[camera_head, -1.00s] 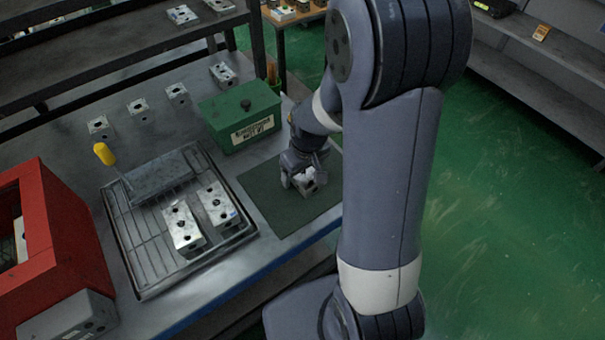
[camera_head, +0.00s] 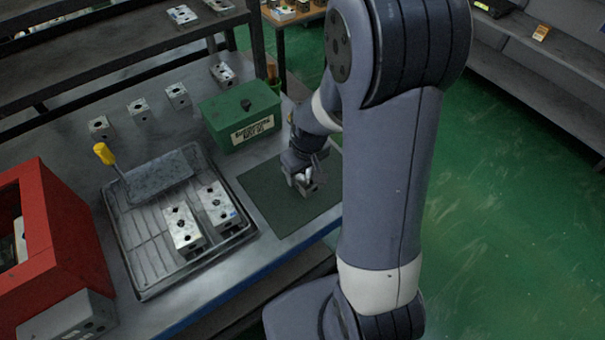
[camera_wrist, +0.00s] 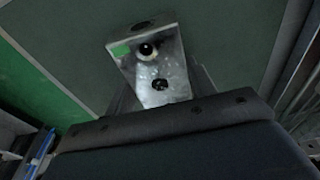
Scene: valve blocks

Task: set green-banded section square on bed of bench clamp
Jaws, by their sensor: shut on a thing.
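A silvery metal block with a green mark (camera_wrist: 152,68) and dark holes is held in my gripper (camera_wrist: 162,88). In the wrist view the jaws are on either side of it, and its lower end is hidden by my gripper body. In the head view my gripper (camera_head: 304,178) and the small visible part of the block (camera_head: 310,187) are over the dark green mat (camera_head: 262,196); I cannot tell any gap beneath.
A wire-ribbed tray (camera_head: 150,248) holds two metal blocks (camera_head: 184,230), one (camera_head: 217,205) with a blue mark. A green box (camera_head: 240,115) stands behind the mat. A red housing (camera_head: 55,240) is at left. Several blocks line the bench's back. The mat's front is clear.

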